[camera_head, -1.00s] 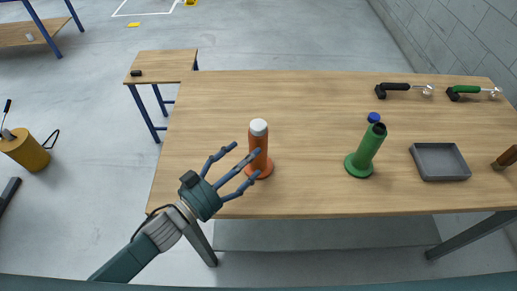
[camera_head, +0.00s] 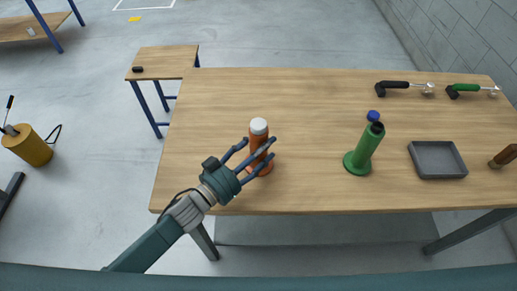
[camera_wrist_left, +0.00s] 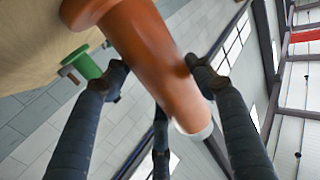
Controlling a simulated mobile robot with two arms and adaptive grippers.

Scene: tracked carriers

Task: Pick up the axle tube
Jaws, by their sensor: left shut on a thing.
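An orange flanged tube (camera_head: 259,133) with a white top stands upright at the left front of the table. My left gripper (camera_head: 263,150) is shut on it, with its dark fingers around the tube's body. In the left wrist view the orange tube (camera_wrist_left: 150,55) runs between the fingers, its white end (camera_wrist_left: 192,132) toward the lower right. My right gripper is not in view.
The wooden table (camera_head: 225,95) is clear behind the orange tube. A blue cap (camera_head: 373,116), a grey tray (camera_head: 437,160), a black-handled tool (camera_head: 397,85), a green-handled tool (camera_head: 466,88) and a brown-handled object (camera_head: 507,154) lie to the right.

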